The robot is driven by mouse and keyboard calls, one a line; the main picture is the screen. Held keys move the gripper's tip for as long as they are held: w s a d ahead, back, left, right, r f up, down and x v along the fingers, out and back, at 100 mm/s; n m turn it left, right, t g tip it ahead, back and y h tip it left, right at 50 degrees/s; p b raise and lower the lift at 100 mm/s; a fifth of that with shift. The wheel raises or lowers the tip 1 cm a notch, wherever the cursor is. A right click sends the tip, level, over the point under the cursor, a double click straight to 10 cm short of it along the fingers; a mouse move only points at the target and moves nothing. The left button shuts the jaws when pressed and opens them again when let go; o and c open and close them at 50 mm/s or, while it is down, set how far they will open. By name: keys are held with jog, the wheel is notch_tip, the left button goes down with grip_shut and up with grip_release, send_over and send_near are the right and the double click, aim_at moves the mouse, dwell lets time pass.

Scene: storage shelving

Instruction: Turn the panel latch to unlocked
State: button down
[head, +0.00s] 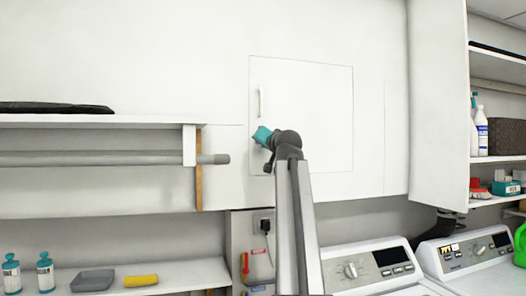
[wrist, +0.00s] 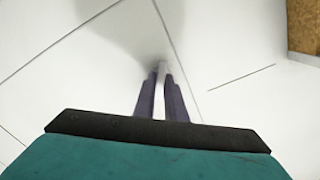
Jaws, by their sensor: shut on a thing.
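The white panel (head: 310,95) is set flush in the white wall in the head view, with thin dark seams around it. A slim white upright handle (head: 261,102) is near its left edge. My gripper (head: 257,138) is at the panel's lower left, below the handle, with its teal body facing me and hiding its fingers. In the wrist view, the dark fingers of my gripper (wrist: 160,78) are shut on a narrow white piece, seemingly the panel latch (wrist: 159,98). The latch's full shape and which way it points are hidden by the fingers.
A grey rail (head: 100,158) under a shelf ends left of my gripper. White machines (head: 375,268) stand below right. A shelf (head: 200,272) with bottles, a grey tray and a yellow item is at lower left. The wall around the panel is bare.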

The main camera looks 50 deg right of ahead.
jog(key=shift+n+b, duration=2.05)
jog(key=shift+n, duration=1.25)
jog(key=c, duration=1.8)
grip_release()
jog(key=shift+s, duration=0.15)
jog(key=shift+p+v, duration=1.95)
jog(key=shift+v, duration=4.8)
